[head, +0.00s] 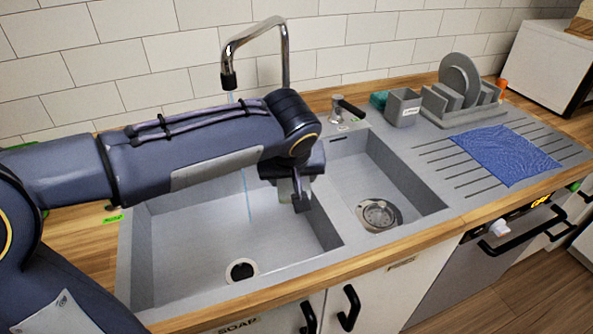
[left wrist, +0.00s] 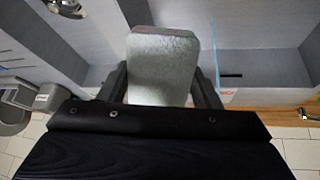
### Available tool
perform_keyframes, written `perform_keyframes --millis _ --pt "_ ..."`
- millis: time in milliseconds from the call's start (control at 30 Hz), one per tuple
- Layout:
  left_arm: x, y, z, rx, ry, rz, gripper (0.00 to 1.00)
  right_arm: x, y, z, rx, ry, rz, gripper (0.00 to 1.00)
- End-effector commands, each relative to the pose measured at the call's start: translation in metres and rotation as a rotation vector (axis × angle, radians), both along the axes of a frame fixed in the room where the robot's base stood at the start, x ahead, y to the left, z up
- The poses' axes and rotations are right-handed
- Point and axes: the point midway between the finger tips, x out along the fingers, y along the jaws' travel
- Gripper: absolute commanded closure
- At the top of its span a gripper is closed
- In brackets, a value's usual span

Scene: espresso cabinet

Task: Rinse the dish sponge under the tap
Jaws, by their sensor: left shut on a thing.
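My left gripper (head: 297,196) hangs over the left sink basin (head: 180,250), near the divider. In the left wrist view it is shut on the dish sponge (left wrist: 162,66), a pale grey-green pad between the two fingers. In the head view the sponge is mostly hidden by the wrist. The chrome tap (head: 285,55) stands behind the basin, its spout above my forearm. A thin blue water stream (head: 247,190) falls into the left basin, to the left of the gripper. In the left wrist view the stream (left wrist: 215,45) runs beside the sponge, apparently apart from it. My right gripper is not in view.
The right basin (head: 400,190) has a metal strainer (head: 379,213). A tap lever (head: 350,108), grey caddy (head: 402,106), teal object (head: 379,99) and dish rack with plates (head: 460,100) stand behind. A blue cloth (head: 507,154) lies on the drainboard.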

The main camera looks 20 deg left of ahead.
Motion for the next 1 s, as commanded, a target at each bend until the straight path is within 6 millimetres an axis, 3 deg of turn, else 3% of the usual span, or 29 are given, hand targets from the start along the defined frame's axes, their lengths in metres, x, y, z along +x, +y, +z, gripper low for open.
perform_keyframes --millis 1000 --pt "0.044 0.091 -0.02 0.0 0.0 0.004 0.61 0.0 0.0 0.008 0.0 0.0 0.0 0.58"
